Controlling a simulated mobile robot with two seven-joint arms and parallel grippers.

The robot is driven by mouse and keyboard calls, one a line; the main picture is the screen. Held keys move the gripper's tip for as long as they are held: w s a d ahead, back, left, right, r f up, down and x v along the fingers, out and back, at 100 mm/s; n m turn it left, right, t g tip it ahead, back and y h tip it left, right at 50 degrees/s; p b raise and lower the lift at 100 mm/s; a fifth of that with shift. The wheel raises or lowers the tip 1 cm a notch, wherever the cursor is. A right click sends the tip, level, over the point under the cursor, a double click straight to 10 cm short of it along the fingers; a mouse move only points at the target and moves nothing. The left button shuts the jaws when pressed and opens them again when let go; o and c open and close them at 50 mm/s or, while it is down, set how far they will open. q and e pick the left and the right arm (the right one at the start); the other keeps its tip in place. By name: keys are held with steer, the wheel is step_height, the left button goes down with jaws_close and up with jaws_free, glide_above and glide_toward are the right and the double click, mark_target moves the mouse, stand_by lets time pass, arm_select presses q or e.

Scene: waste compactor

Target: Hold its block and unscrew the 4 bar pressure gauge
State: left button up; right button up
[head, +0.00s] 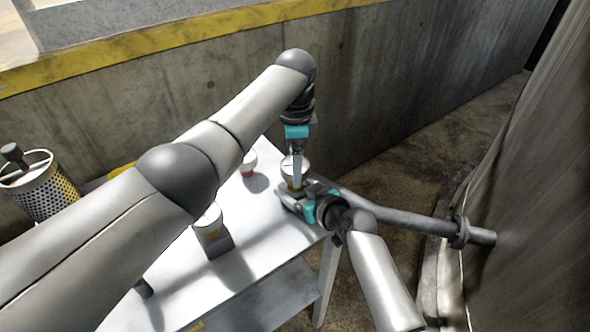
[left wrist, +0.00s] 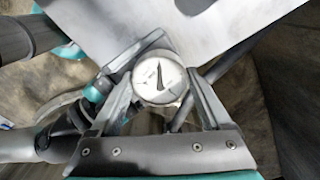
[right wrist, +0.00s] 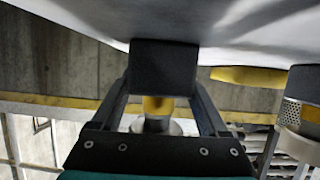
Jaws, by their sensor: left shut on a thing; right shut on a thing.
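A round gauge with a white dial and dark needle (left wrist: 158,82) sits between the fingers of my left gripper (left wrist: 160,92); its printing is too small to read. In the head view my left gripper (head: 297,172) comes down from above and is shut on this gauge (head: 287,166) near the table's far right corner. My right gripper (head: 288,193) reaches in from the right, below it. In the right wrist view the right gripper (right wrist: 163,85) is shut on a dark block (right wrist: 164,66), with a brass-coloured fitting (right wrist: 157,105) between the block and the gauge body (right wrist: 156,126).
A second gauge (head: 208,216) stands on a dark block (head: 218,244) on the white table (head: 262,262). A small white and red item (head: 248,164) stands farther back. A perforated bin (head: 46,198) is at left. A grey flanged pipe (head: 415,222) runs right of the table.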

arm_select(q)
steer(key=shift+c, duration=1.6)
steer(key=n, duration=0.5)
steer(key=n, duration=0.4)
steer(key=shift+n, duration=0.4)
steer(key=shift+n, duration=0.4)
